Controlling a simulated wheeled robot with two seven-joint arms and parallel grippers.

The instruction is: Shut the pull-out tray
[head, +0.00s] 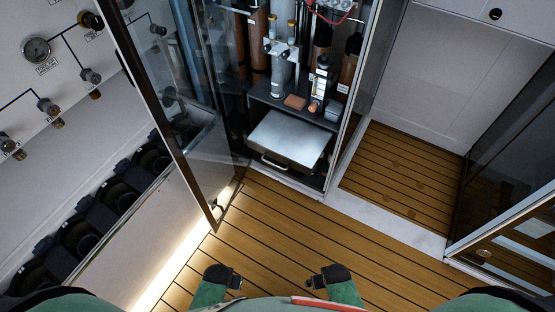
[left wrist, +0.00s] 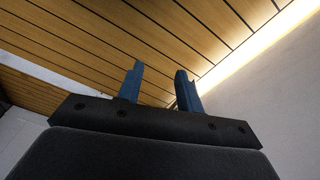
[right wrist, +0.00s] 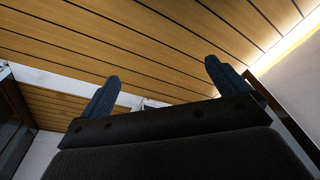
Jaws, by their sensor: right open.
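The pull-out tray (head: 292,136) is a flat silver box at the bottom of the open cabinet, in the upper middle of the head view. It sticks out from under a dark shelf, with a bar handle (head: 274,163) along its front edge. My left gripper (left wrist: 160,88) shows two blue fingers apart with nothing between them, over the wooden floor. My right gripper (right wrist: 160,88) also has its fingers apart, wider, and is empty. Both grippers are well short of the tray, near my body; their fingertips are hard to make out in the head view.
A framed glass door (head: 170,110) stands open left of the tray. The cabinet's right frame (head: 352,85) borders the other side. Bottles and a small brown block (head: 295,102) sit above the tray. The slatted wooden floor (head: 275,225) before it is clear. A gauge panel (head: 45,90) is at left.

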